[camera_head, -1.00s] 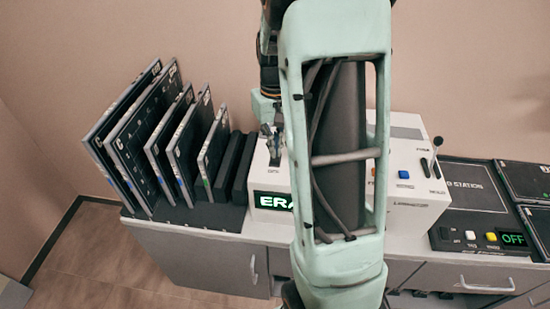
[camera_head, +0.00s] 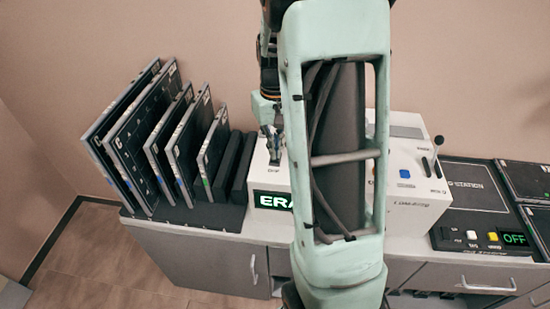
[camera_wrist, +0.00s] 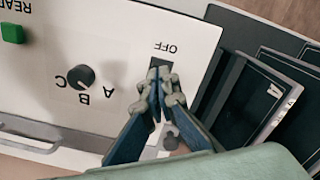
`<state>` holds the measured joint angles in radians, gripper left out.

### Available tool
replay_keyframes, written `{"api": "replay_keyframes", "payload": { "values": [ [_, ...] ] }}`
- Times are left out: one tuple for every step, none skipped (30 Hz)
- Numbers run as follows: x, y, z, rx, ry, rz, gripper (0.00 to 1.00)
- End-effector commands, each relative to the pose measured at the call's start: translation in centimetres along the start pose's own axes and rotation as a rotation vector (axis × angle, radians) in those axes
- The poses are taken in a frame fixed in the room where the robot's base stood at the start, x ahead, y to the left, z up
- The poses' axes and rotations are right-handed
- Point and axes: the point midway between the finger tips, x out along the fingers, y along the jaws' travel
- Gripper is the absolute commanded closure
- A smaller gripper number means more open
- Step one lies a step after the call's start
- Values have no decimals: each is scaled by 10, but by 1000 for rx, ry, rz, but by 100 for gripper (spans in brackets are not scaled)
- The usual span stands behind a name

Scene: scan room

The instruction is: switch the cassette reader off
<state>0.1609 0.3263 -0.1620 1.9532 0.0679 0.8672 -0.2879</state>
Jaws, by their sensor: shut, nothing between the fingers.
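The cassette reader (camera_head: 258,176) is a white box on the counter, partly hidden behind my arm. Its lit green display (camera_head: 271,200) shows the letters "ERA", with the rest covered. In the wrist view its white panel (camera_wrist: 100,35) appears upside down, with a dark rotary knob (camera_wrist: 81,77) marked A, B and C, a green button (camera_wrist: 13,33), and a dark switch (camera_wrist: 159,64) beside the label OFF. My gripper (camera_wrist: 165,77) is shut and empty, its tips at the switch and partly covering it; I cannot tell whether they touch. The gripper also shows in the head view (camera_head: 274,155).
Several dark cassettes (camera_head: 140,143) stand in a rack left of the reader, close to my gripper. On the right is a white unit with a blue button (camera_head: 405,173) and a lever (camera_head: 438,141). A dark station (camera_head: 470,238) with an OFF display stands farther right.

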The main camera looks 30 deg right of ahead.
Motion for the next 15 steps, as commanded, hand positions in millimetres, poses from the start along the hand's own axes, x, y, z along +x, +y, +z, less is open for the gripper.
{"api": "replay_keyframes", "payload": {
  "values": [
    [2, 0, 0, 0, 0, 0, 100],
    [2, 0, 0, 0, 0, 0, 100],
    [3, 0, 0, 0, 0, 0, 100],
    [3, 0, 0, 0, 0, 0, 100],
    [4, 0, 0, 0, 0, 0, 100],
    [4, 0, 0, 0, 0, 0, 100],
    [5, 0, 0, 0, 0, 0, 100],
    [5, 0, 0, 0, 0, 0, 100],
    [6, 0, 0, 0, 0, 0, 100],
    [6, 0, 0, 0, 0, 0, 100],
    [6, 0, 0, 0, 0, 0, 100],
    [7, 0, 0, 0, 0, 0, 100],
    [8, 0, 0, 0, 0, 0, 100],
    [8, 0, 0, 0, 0, 0, 100],
    [9, 0, 0, 0, 0, 0, 100]
  ]
}}
